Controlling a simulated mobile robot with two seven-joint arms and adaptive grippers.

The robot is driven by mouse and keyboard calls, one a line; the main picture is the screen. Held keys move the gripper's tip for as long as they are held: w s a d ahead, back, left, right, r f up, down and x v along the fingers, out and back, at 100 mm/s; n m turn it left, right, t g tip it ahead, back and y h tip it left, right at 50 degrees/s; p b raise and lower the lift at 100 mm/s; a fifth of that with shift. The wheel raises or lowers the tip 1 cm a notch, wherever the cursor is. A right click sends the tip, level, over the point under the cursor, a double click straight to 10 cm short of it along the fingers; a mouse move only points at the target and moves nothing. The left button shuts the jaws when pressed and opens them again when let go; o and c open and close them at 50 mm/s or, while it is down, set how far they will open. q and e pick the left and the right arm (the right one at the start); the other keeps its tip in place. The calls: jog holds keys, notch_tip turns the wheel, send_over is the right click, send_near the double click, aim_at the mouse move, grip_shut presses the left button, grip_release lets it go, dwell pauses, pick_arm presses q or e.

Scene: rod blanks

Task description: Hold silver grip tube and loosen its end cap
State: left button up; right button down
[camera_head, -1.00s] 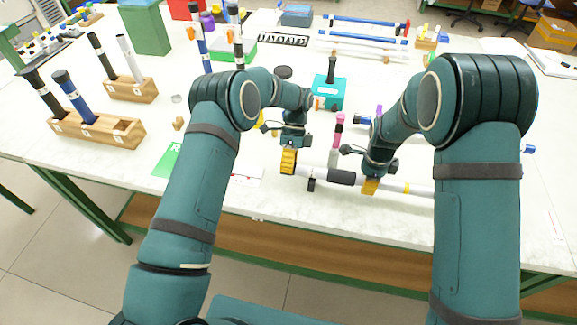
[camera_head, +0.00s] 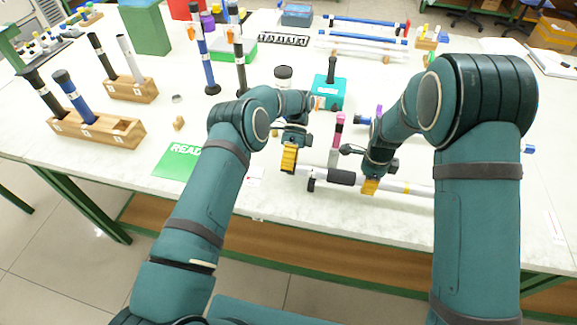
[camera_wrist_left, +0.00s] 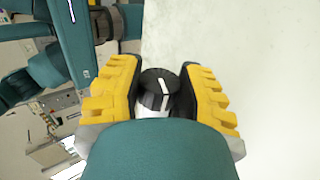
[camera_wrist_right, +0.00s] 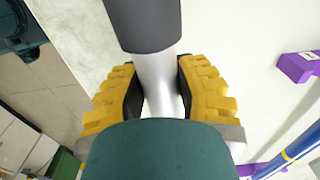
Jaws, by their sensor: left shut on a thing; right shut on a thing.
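The silver grip tube (camera_head: 395,187) lies level near the table's front edge, with a black grip sleeve (camera_head: 342,177) around it. My right gripper (camera_head: 370,186) is shut on the bare tube just right of the sleeve. In the right wrist view the silver tube (camera_wrist_right: 158,75) runs between the yellow fingers, below the black sleeve (camera_wrist_right: 145,22). My left gripper (camera_head: 289,159) is at the tube's left end. In the left wrist view its fingers are shut on the black end cap (camera_wrist_left: 159,86), which bears a white line. The cap is hidden in the head view.
A small black stand (camera_head: 311,182) is under the tube near its left end. A green sign (camera_head: 178,160) lies to the left, and wooden rod blocks (camera_head: 98,132) stand further left.

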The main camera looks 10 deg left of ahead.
pick_arm(q)
jog(key=o, duration=1.2)
notch_tip(320, 180, up, 10)
jog(key=shift+r, duration=0.1)
